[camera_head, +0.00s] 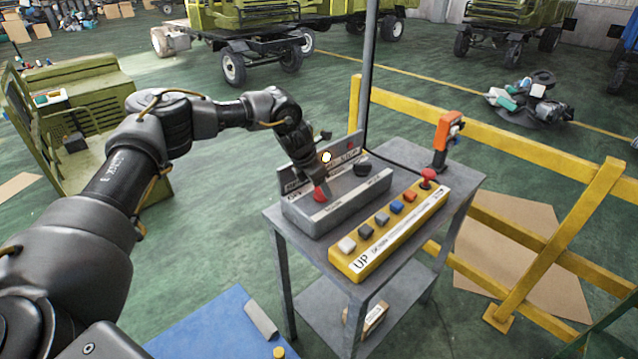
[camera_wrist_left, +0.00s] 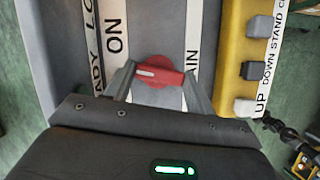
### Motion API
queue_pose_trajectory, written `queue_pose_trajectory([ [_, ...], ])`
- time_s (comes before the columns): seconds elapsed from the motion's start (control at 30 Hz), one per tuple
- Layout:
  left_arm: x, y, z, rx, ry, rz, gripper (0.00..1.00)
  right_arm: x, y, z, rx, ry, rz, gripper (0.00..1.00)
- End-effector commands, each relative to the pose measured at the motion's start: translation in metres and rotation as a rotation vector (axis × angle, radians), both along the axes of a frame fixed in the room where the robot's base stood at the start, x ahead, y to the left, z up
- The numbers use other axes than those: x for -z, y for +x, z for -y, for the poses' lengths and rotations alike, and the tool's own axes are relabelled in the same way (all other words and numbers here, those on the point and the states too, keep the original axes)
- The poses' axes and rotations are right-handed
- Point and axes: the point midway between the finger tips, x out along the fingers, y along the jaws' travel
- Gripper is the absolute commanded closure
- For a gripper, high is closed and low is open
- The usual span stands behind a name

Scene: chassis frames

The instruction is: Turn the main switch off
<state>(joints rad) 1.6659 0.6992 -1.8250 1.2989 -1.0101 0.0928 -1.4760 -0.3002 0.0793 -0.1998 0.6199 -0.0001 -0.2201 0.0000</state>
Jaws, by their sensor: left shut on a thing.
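The main switch is a red rotary knob (camera_wrist_left: 158,73) on the grey switch box (camera_head: 345,203). In the left wrist view its handle lies about crosswise, with a white mark at its left part, and the word ON stands above and left of it. My left gripper (camera_wrist_left: 160,85) has its two fingers at either side of the knob and is shut on it. In the head view the gripper (camera_head: 322,190) reaches down to the red knob (camera_head: 320,194) from behind and partly hides the box's labels. My right gripper is not in view.
A yellow control box (camera_head: 390,230) with several buttons and a red stop knob lies beside the grey box on the metal table (camera_head: 455,190). An orange device (camera_head: 446,138) stands at the table's back right. A yellow railing (camera_head: 490,128) runs behind the table.

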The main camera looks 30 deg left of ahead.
Motion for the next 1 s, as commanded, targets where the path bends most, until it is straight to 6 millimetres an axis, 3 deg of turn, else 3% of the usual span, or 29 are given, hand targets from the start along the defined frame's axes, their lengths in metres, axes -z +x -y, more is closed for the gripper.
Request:
queue_pose_trajectory([
  [0.7,-0.003,0.0,0.005,-0.671,0.0,0.001,0.68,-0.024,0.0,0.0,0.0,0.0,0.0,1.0],
  [1.0,-0.002,0.0,0.006,-0.883,-0.001,0.0,0.68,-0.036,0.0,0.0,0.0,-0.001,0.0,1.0],
])
